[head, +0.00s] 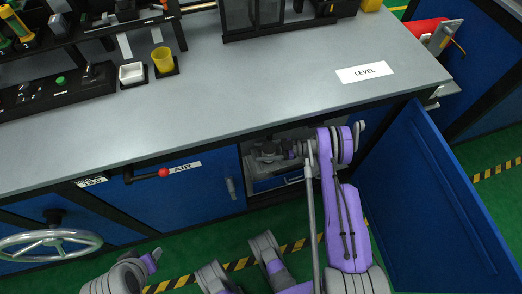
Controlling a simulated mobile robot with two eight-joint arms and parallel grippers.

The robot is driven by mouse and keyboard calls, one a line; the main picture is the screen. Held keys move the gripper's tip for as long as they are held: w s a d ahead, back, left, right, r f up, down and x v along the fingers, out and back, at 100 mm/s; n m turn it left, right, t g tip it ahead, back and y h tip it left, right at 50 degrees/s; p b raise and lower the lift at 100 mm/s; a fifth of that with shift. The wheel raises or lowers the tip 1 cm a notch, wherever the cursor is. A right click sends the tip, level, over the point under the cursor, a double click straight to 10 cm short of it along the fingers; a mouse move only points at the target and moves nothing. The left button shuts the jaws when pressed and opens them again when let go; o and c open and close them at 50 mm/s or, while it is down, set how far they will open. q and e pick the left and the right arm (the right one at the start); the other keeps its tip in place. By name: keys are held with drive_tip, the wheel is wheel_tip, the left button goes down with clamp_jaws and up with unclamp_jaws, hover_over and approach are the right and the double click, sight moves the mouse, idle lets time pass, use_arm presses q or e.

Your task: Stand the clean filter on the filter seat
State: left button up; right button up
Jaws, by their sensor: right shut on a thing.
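My right gripper (268,154) is inside the dim, open cabinet under the bench, at the end of my purple and grey arm. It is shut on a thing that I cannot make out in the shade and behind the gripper. I cannot pick out the clean filter or the filter seat for certain. My left arm shows only in part at the bottom left, and its fingertips cannot be made out.
The blue cabinet door (430,195) stands open at the right. The grey bench top (260,88) is above the opening. A yellow cup (163,61) and a white square dish (132,73) stand on it.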

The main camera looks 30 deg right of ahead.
drive_tip(key=shift+f, duration=0.1)
drive_tip(key=shift+f, duration=0.1)
drive_tip(key=o, duration=1.5)
drive_tip(key=shift+c, duration=0.2)
drive_tip(key=shift+s+d+r, duration=0.1)
drive_tip(key=shift+d+r, duration=0.15)
drive_tip(key=shift+d, duration=0.05)
drive_tip(key=v, duration=1.1)
drive_tip(key=shift+d, duration=0.15)
drive_tip(key=shift+s, duration=0.1)
